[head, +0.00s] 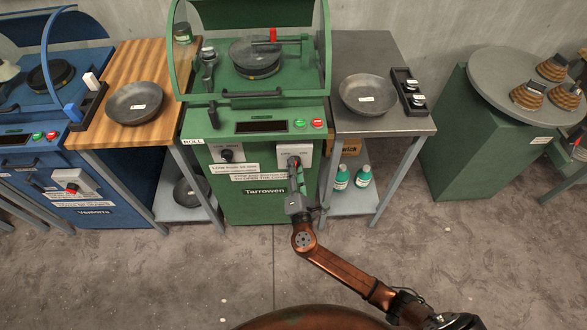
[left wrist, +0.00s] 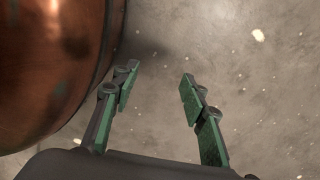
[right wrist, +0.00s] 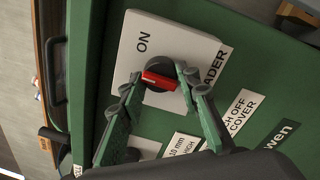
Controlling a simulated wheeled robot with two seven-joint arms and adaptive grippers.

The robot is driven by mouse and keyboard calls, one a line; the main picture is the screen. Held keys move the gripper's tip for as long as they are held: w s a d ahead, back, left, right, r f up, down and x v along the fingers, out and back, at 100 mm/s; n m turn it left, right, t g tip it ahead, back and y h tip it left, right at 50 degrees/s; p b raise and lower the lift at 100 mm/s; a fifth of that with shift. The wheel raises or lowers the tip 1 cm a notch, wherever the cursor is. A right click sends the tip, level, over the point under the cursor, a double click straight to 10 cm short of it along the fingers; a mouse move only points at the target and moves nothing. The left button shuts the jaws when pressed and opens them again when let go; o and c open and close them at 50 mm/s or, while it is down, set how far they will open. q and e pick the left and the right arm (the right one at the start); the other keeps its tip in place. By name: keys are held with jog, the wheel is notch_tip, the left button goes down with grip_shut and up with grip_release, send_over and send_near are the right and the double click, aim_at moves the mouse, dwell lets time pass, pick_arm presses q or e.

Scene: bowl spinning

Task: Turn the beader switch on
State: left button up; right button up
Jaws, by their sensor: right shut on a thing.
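The beader switch is a red handle (right wrist: 158,80) on a round dark base, set in a white plate (head: 309,150) on the front of the green Tarrowen machine (head: 258,185). In the right wrist view the word ON is on the plate above the handle; the handle's white-marked end faces left, not straight at ON. My right gripper (head: 294,165) is at the switch and shut on the red handle, one finger at each side in the right wrist view (right wrist: 156,76). My left gripper (left wrist: 160,78) is open and empty over the floor, outside the head view.
A second white plate with a black knob (head: 227,155) is left of the switch. Side tables hold grey bowls (head: 134,103) (head: 368,95). Green bottles (head: 363,176) stand on the lower right shelf. The floor in front is clear.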

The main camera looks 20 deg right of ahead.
pick_arm(q)
jog(key=w+d+r+b, duration=0.2)
jog(key=w+r, duration=0.3)
jog(key=r, duration=0.4)
jog(key=w+d+r+b, duration=0.1)
jog(key=w+r+b, duration=0.4)
jog(key=r, duration=0.4)
jog(key=shift+w+d+h, duration=0.3)
jog(key=shift+w+d, duration=0.1)
pick_arm(e)
jog(key=shift+a+f+m+h, duration=0.1)
jog(key=shift+m+h, duration=0.15)
jog(key=shift+m, duration=2.1)
jog(key=shift+f+m+h, duration=0.1)
jog(key=shift+m+h, duration=0.15)
jog(key=shift+m, duration=2.1)
pick_arm(q)
jog(key=shift+r, duration=0.15)
pick_arm(e)
jog(key=o, duration=1.2)
jog(key=shift+r, duration=0.1)
jog(key=shift+c, duration=0.2)
